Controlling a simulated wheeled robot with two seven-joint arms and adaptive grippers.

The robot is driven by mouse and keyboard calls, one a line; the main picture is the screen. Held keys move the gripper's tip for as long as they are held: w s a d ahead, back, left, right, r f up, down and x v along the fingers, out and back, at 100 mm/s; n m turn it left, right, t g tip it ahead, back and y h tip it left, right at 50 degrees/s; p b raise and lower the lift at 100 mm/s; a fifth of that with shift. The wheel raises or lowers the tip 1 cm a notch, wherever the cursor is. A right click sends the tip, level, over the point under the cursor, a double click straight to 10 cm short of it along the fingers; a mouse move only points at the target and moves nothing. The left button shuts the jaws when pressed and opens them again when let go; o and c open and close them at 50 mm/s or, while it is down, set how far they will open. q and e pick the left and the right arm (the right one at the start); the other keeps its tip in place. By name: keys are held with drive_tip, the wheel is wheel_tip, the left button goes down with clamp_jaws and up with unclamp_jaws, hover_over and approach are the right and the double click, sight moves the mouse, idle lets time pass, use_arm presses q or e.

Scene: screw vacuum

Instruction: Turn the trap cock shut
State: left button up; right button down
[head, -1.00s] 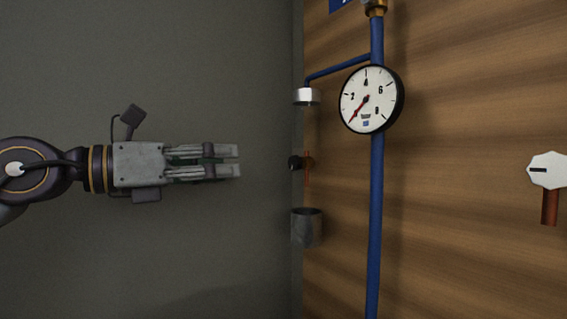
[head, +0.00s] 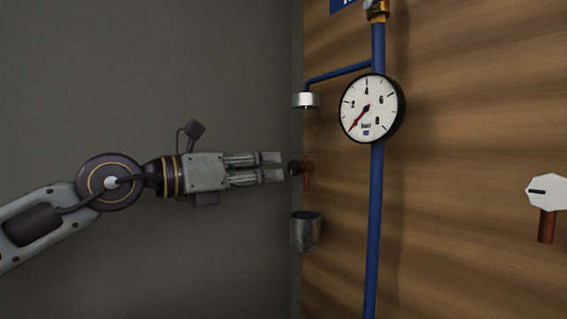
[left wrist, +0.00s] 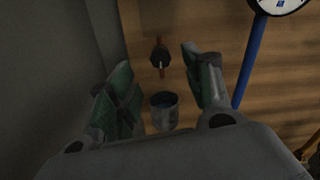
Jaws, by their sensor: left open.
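The trap cock, a small dark knob (head: 295,168) on a thin reddish-brown pipe (head: 308,174), sits on the wooden wall near its left edge. In the left wrist view the knob (left wrist: 159,57) shows ahead, in the gap between the two fingers. My left gripper (head: 282,167) is open, lies level and points right, its fingertips close to the knob. I cannot tell whether they touch it. In the left wrist view the open fingers (left wrist: 157,72) with green pads stand wide apart and empty.
A grey cup (head: 306,233) is below the cock and a white-metal cap (head: 307,100) above it. A round gauge (head: 368,108) sits on a blue pipe (head: 376,220) to the right. A pale octagonal knob (head: 547,190) is at the far right. A grey wall (head: 120,80) lies left.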

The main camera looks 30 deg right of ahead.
sight(291, 167)
use_arm(q)
drive_tip(key=shift+w+d+p, duration=0.2)
drive_tip(key=shift+d+p, duration=0.75)
drive_tip(key=shift+d, duration=1.85)
drive_tip(key=shift+c, duration=0.3)
drive_tip(key=c, duration=1)
